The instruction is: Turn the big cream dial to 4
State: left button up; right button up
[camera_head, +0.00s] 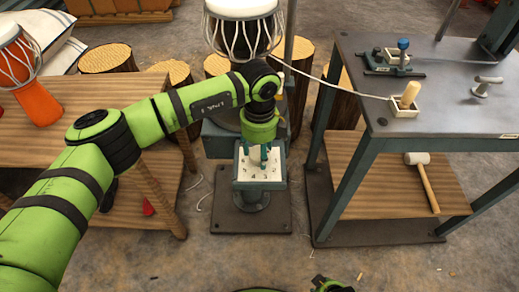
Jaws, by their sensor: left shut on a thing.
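The big cream dial (246,170) is a square cream face with dark numbers around it, set on a grey-green pedestal in the middle of the view. The numbers 5, 4, 3 and 2 show along its near side. My left gripper (262,155) reaches down onto the middle of the dial from above and is shut on its turning part. The gripper and wrist hide most of that part, so I cannot tell which number it points to.
A wooden bench (150,103) with an orange drum (38,102) stands left. A grey metal table (440,118) stands right, with a wooden-handled tool (409,95) on top and a mallet (425,178) on its lower shelf. A white-topped drum (240,8) stands behind the dial.

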pick_arm(q)
jog(key=shift+f, duration=0.1)
pick_arm(e)
jog(key=shift+f, duration=0.1)
pick_arm(q)
jog(key=shift+m+b, duration=0.35)
jog(key=shift+m, duration=0.75)
jog(key=m+b, duration=0.1)
jog(key=m, duration=0.2)
jog(key=shift+f+m+b, duration=0.1)
jog(key=shift+m+b, duration=0.2)
jog(key=m+b, duration=0.2)
jog(key=m, duration=0.4)
jog(key=shift+m+b, duration=0.55)
jog(key=shift+m, duration=0.55)
jog(key=m+b, duration=0.1)
jog(key=m, duration=0.3)
jog(key=m+b, duration=0.1)
jog(key=m, duration=0.4)
jog(key=shift+m, duration=0.4)
pick_arm(e)
notch_tip(320, 180, up, 15)
jog(key=w, duration=0.2)
jog(key=shift+a, duration=0.25)
jog(key=shift+r, duration=0.2)
